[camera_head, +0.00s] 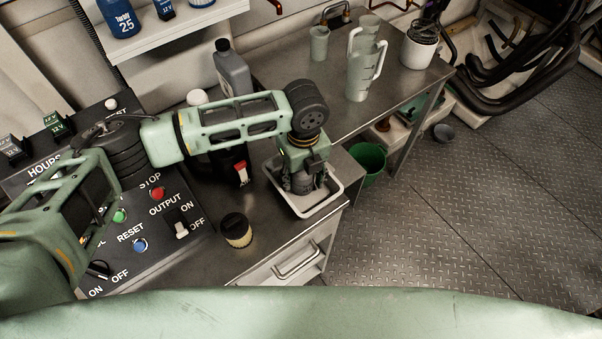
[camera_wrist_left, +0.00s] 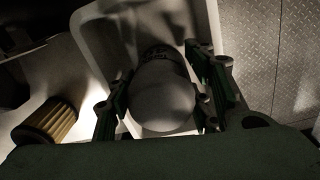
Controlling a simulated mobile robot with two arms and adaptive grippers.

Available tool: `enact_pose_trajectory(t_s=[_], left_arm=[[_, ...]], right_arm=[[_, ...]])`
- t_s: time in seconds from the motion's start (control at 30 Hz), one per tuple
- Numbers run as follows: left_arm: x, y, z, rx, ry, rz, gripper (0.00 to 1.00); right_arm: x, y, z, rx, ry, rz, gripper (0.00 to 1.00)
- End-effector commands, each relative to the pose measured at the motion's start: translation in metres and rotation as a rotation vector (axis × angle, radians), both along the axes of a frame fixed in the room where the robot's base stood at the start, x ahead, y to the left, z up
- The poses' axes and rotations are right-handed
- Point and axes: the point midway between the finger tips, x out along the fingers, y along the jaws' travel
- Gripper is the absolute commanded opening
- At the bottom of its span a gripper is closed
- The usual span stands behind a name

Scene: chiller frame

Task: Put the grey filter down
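The grey filter is a plain grey cylinder (camera_wrist_left: 165,100) between the two fingers of my left gripper (camera_wrist_left: 160,65) in the left wrist view. In the head view my left gripper (camera_head: 303,186) points down into a white tray (camera_head: 333,196), and the filter is mostly hidden by the fingers. The fingers stand close on both sides of the filter; whether they press on it is unclear. Whether the filter touches the tray floor is also unclear. The tray also shows in the left wrist view (camera_wrist_left: 95,35). My right gripper is not in view.
A black-capped pleated filter (camera_head: 237,230) stands on the metal counter left of the tray, near the control panel (camera_head: 130,225). A grey bottle (camera_head: 233,68) stands behind my arm. A green bucket (camera_head: 368,163) is right of the counter. Jugs (camera_head: 364,65) stand on the back bench.

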Motion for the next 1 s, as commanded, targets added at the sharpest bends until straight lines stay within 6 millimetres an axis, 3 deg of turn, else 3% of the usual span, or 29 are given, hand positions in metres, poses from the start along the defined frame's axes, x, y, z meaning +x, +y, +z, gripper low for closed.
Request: enact_pose_trajectory(t_s=[0.43, 0.8, 1.0], left_arm=[[0.001, -0.001, 0.010, -0.002, -0.002, 0.000, 0.51], [0.001, -0.003, 0.084, -0.002, -0.004, -0.001, 0.51], [0.001, -0.004, 0.113, -0.002, -0.001, 0.001, 0.51]], right_arm=[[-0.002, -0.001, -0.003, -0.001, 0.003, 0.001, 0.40], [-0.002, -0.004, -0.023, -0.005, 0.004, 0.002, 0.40], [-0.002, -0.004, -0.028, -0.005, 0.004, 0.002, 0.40]])
